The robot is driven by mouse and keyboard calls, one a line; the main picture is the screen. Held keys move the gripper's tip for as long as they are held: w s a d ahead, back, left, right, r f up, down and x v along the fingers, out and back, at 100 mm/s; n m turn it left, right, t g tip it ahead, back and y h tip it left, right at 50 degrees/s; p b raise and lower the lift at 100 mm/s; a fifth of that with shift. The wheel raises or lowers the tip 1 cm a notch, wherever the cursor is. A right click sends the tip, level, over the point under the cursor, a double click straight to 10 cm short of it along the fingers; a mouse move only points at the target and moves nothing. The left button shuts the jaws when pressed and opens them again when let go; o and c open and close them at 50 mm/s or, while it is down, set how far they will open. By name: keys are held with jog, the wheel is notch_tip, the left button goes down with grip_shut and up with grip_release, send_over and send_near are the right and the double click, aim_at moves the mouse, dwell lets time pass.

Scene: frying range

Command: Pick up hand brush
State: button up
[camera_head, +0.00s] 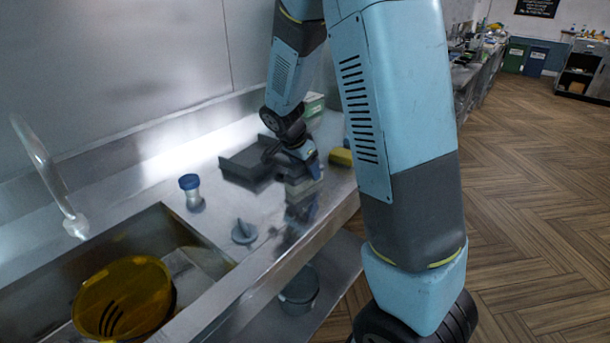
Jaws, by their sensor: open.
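My gripper (301,178) points down over the steel counter, right of a dark grey tray-like piece (240,171). The jaws are open, but the fingers are small and hard to make out. A pale, blocky shape (308,187) shows right at the fingertips. It may be part of the hand brush, but I cannot tell it for sure from the gripper. I cannot tell whether the fingers touch it. No other thing in view is clearly a hand brush.
A yellow sponge-like piece (341,157) lies just right of my gripper, with a green and white box (314,103) behind. A blue-capped jar (190,190) and a grey knobbed disc (244,232) stand nearer the sink (212,247). The sink holds a yellow colander-like bowl (124,297).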

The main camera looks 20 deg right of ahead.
aim_at(302, 177)
jog(key=shift+f, duration=0.2)
dwell(0.4)
jog(key=c, duration=0.8)
jog(key=shift+r, duration=0.1)
jog(key=shift+r, duration=0.25)
notch_tip(302, 177, up, 3)
jog(key=shift+w+f, duration=0.1)
jog(key=shift+f, duration=0.05)
jog(key=s+r, duration=0.1)
jog(key=r, duration=0.1)
jog(key=s+a+r, duration=0.2)
jog(key=s+r, duration=0.1)
jog(key=shift+a+r, duration=0.25)
jog(key=shift+r, duration=0.1)
jog(key=s+a+r, duration=0.4)
jog(key=s+a, duration=0.1)
jog(key=s, duration=0.3)
jog(key=shift+r, duration=0.25)
